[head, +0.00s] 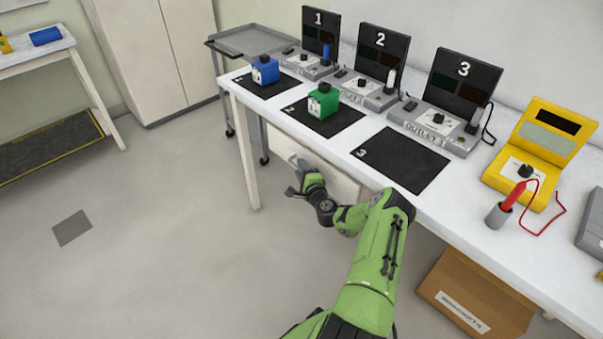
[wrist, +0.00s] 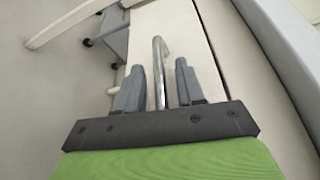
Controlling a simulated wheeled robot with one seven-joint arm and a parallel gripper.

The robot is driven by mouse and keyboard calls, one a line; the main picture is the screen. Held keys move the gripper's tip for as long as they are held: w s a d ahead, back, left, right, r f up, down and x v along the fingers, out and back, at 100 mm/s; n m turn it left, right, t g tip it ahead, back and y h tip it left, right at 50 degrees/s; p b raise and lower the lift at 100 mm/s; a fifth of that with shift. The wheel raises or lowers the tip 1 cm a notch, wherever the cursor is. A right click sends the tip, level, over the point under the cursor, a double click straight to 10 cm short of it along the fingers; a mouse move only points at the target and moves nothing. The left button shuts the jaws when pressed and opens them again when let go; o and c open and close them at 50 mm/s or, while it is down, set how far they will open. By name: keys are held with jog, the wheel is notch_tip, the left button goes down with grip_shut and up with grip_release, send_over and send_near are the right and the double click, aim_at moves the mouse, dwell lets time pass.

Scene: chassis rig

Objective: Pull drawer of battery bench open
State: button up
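The battery bench (head: 235,88) has a white top, with a pale drawer (head: 337,184) under its front edge. In the wrist view the drawer front (wrist: 193,50) carries a slim metal bar handle (wrist: 158,65). My gripper (head: 298,183) is in front of the drawer, partly covering it in the head view. In the wrist view my gripper (wrist: 160,85) is open, with one grey finger on each side of the handle and visible gaps to both. The drawer looks closed, though my arm hides part of it.
On the bench stand a blue battery (head: 265,70), a green battery (head: 323,101), black mats, numbered outlet stations and a yellow meter (head: 540,150). A cardboard box (head: 475,295) is under the bench at right. A grey cart (head: 250,40) stands behind the left end.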

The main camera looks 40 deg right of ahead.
jog(key=shift+c, duration=0.3)
grip_shut()
